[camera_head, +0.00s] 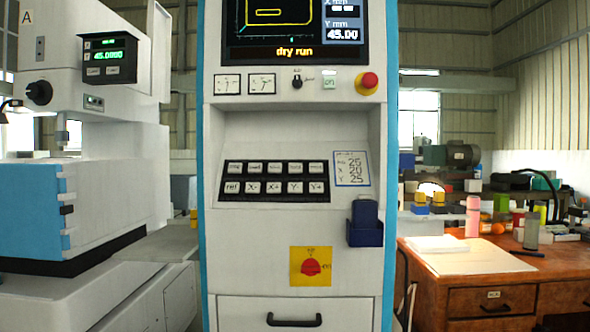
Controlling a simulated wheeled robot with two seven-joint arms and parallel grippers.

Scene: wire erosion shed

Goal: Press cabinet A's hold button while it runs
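A tall white control cabinet (296,228) with blue edges stands in the middle, facing me. Its screen (293,30) shows a yellow outline, "dry run" and Y 45.00. A black keypad (274,177) on the sloped shelf carries two rows of pale keys. The lower row reads ref, X-, X+, Y-, Y+; the upper-row labels are too small to read surely, so I cannot tell which key is hold. The letter A shows on the white machine (85,40) at left; no letter shows on the cabinet. Neither of my grippers is in view.
The cabinet bears a red mushroom button (369,81), a selector knob (297,81), a green-marked key (329,81) and a red rotary switch (311,267). A dark blue holder (365,226) juts out at its right. A cluttered wooden desk (470,290) stands at right.

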